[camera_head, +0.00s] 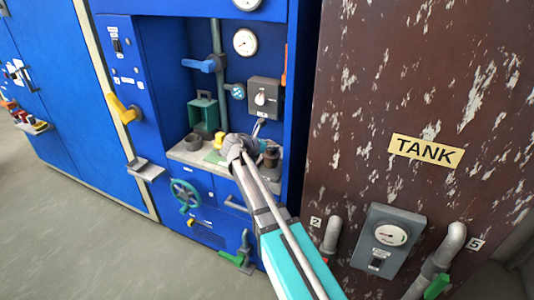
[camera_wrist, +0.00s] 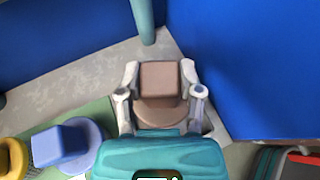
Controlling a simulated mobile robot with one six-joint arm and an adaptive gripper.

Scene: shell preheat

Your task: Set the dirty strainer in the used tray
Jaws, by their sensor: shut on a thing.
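The dirty strainer appears to be the brown piece with a square block on a round base (camera_wrist: 160,78). In the wrist view it is between the two pale fingers of my gripper (camera_wrist: 160,72), which is shut on its block. A brown piece (camera_head: 271,157) also shows beside my arm's end at the right of the alcove counter in the head view. My arm hides part of that area. The strainer's base seems low over or on the counter; I cannot tell whether it touches. I cannot identify the used tray for certain.
A blue piece (camera_wrist: 62,145) and a yellow piece (camera_wrist: 12,158) stand left of my gripper, by a green mat (camera_wrist: 98,112). A blue wall (camera_wrist: 245,70) is close on the right. A grey-green pipe (camera_wrist: 143,22) stands behind. A green box (camera_head: 203,115) is at the alcove's left.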

